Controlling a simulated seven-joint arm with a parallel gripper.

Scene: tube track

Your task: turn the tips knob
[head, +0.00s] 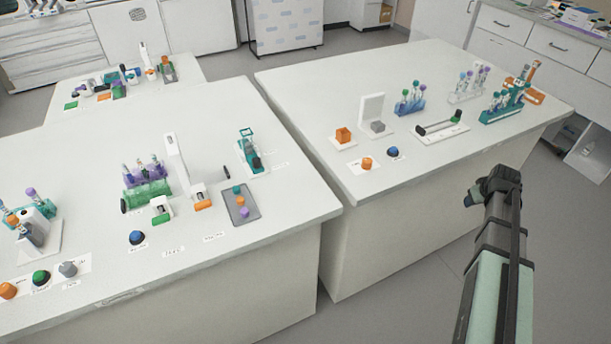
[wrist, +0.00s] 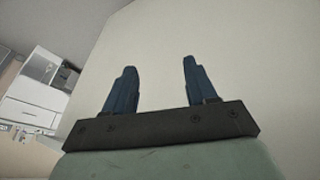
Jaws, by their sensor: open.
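Several round knobs with small labels sit on the benches; the labels are too small to read, so I cannot tell which is the tips knob. An orange knob (head: 367,163) and a blue knob (head: 393,152) are on the right bench. Another blue knob (head: 137,238) is on the left bench, with an orange knob (head: 8,291), a green knob (head: 40,278) and a grey knob (head: 68,269) at its front left. My gripper (head: 472,193) is at the right bench's near side, away from every knob. In the wrist view its fingers (wrist: 159,68) are apart and empty, before a plain pale surface.
The right bench (head: 300,88) carries tube racks, an orange block (head: 343,136) and a black bar on a white base (head: 440,127). The left bench (head: 95,160) carries racks and a grey tray (head: 237,218). A narrow gap separates the benches.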

